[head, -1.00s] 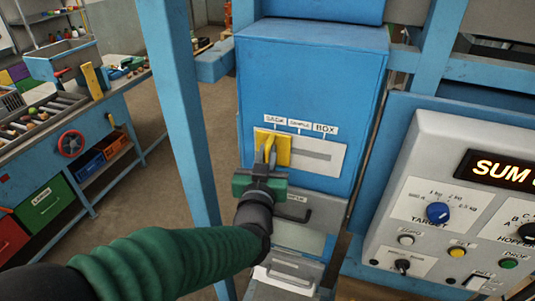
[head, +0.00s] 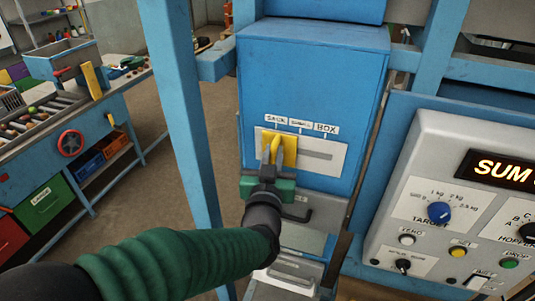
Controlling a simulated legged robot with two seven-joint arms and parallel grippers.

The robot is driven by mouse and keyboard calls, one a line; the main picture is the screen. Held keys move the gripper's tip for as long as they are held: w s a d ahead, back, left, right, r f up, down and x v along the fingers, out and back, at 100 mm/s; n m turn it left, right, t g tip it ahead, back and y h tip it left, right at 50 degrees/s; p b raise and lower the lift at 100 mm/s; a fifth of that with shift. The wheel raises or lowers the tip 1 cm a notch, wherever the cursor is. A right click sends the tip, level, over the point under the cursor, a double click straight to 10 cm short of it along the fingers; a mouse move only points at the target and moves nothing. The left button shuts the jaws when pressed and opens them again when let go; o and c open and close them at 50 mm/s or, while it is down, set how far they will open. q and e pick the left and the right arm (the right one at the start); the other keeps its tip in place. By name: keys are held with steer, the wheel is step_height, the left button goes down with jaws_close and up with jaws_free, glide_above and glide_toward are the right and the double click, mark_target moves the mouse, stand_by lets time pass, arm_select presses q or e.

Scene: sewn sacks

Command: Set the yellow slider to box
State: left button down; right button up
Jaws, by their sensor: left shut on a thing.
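The yellow slider (head: 290,151) sits in a slot on a white plate (head: 333,163) on the front of a blue cabinet. Labels above the slot read SACK (head: 276,119) at the left, a small middle one too small to read, and BOX (head: 326,128) at the right. The slider stands near the slot's left end, roughly under SACK and a little to its right. My left gripper (head: 271,154) comes up from below and is shut on the slider's yellow grip. My right gripper is not in view.
The grey control panel (head: 455,215) with knobs, buttons and a lit display stands at the right. A blue post (head: 190,130) rises left of my arm. Grey drawer fronts with handles lie below the slider. A workbench with bins stands at the left.

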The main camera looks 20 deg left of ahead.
arm_select(q)
steer(key=d, duration=1)
steer(key=shift+s+d+f, duration=0.15)
steer(key=shift+s+d, duration=0.05)
steer(key=shift+d, duration=0.15)
steer(key=c, duration=1.8)
jaws_free()
steer(key=shift+o, duration=1.3)
steer(key=shift+d, duration=0.15)
steer(key=shift+o, duration=0.7)
steer(key=shift+w+d, duration=0.2)
steer(key=shift+d, duration=0.2)
steer(key=s+d+b, duration=0.3)
steer(key=s+b, duration=0.1)
steer(key=s, duration=1.2)
steer(key=shift+s, duration=0.3)
steer(key=shift+a, duration=0.15)
